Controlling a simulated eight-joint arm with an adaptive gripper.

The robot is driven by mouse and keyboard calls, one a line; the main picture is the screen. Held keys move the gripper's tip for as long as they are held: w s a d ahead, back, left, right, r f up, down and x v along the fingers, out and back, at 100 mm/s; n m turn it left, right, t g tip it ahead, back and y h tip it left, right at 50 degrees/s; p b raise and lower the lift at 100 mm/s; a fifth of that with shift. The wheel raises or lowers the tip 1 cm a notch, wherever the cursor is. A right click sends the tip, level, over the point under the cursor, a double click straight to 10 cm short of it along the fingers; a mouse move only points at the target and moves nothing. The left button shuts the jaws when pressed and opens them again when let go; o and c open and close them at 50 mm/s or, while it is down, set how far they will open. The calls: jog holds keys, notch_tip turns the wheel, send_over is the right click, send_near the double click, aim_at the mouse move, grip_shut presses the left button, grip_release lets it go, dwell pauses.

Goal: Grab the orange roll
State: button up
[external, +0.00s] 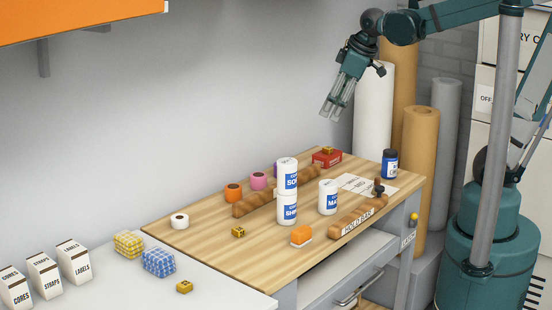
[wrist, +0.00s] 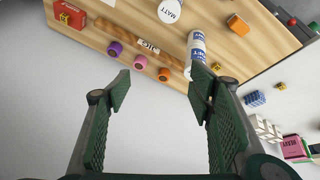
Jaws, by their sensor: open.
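The orange roll (external: 233,193) stands at the back edge of the wooden bench top, left of a pink roll (external: 258,181). In the wrist view the orange roll (wrist: 164,74) shows between my two fingers, at some distance beyond them. The pink roll (wrist: 140,62) and a purple roll (wrist: 115,48) are in line to its left there. My gripper (external: 335,110) is open and empty, high above the bench's far right end. Its two fingers, spread apart, also frame the wrist view (wrist: 160,86). In the external view the purple roll is mostly hidden behind a white bottle.
Two stacked white bottles (external: 287,178), another white bottle (external: 328,197) and an orange-and-white block (external: 301,235) stand on the bench. A brown ridged bar (external: 252,205) lies just in front of the rolls. A white roll (external: 180,221) stands to their left. Tall rolls (external: 420,140) lean at the right.

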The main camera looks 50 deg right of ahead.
jog(key=w+a+f+n+g, duration=0.15)
jog(key=w+n, duration=0.25)
jog(key=w, duration=0.5)
jog(key=n+g, duration=0.4)
jog(key=n, duration=0.6)
send_over(234, 186)
jog(key=f, duration=2.4)
jog(key=shift+s+a, duration=0.2)
jog(key=shift+w+a+f+n, duration=0.1)
jog(key=shift+w+f+n, duration=0.05)
jog(key=shift+f+n, duration=0.2)
jog(key=shift+f, duration=1.3)
jog(key=shift+f+b, duration=0.4)
jog(key=shift+f, duration=2.2)
